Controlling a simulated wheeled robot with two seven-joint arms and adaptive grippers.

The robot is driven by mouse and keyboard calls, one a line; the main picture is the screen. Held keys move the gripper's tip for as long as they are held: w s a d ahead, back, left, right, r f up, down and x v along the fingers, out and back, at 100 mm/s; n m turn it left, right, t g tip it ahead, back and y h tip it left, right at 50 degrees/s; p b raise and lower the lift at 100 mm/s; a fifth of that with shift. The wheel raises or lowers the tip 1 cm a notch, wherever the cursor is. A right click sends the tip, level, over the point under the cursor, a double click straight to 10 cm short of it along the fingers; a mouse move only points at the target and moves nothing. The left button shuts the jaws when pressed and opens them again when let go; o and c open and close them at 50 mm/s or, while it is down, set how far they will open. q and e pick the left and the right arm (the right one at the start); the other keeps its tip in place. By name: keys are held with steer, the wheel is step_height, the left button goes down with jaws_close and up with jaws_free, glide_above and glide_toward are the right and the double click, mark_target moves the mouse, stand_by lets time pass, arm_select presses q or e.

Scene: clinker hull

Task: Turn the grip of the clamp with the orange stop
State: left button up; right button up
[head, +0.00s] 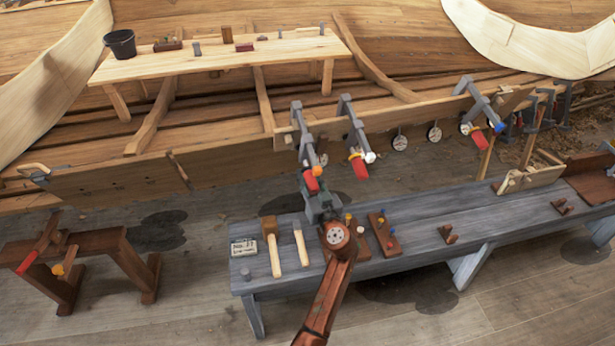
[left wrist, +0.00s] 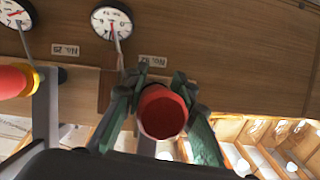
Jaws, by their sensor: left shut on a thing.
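A grey clamp (head: 303,132) hangs on the hull plank, with a red grip (head: 311,181) at its lower end and a small orange part (head: 317,171) just above the grip. My left gripper (head: 314,190) is at this grip from below. In the left wrist view, the green fingers of my left gripper (left wrist: 163,100) are shut on the red grip (left wrist: 163,115), one on each side. The clamp's stop is hidden behind the grip in that view. My right gripper is not in view.
Another clamp (head: 479,105) is farther right. The grey bench (head: 420,232) below carries mallets and pegged blocks. A sawhorse (head: 100,243) stands left.

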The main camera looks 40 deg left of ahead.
mark_target(317, 192)
arm_select(q)
jaws_close()
steer(key=m+g+y+b, duration=0.2)
steer(key=m+b, duration=0.1)
steer(key=shift+s+a+m+g, duration=0.2)
steer(key=shift+s+m+g, duration=0.1)
steer(key=shift+g, duration=0.1)
steer(key=shift+s+r+m+g+y+b, duration=0.15)
steer(key=shift+m+g+y+b, duration=0.1)
steer(key=shift+m+y, duration=0.15)
steer(key=shift+s+r+m+g+y+b, duration=0.1)
steer(key=shift+m+g+y, duration=0.2)
steer(key=shift+m, duration=0.1)
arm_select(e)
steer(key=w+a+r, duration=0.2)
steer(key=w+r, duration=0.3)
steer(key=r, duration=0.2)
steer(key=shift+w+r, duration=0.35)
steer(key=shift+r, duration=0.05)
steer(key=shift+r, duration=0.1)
arm_select(q)
steer(key=o, duration=1.1)
jaws_free()
steer(key=shift+o, duration=0.2)
steer(key=v, duration=1.2)
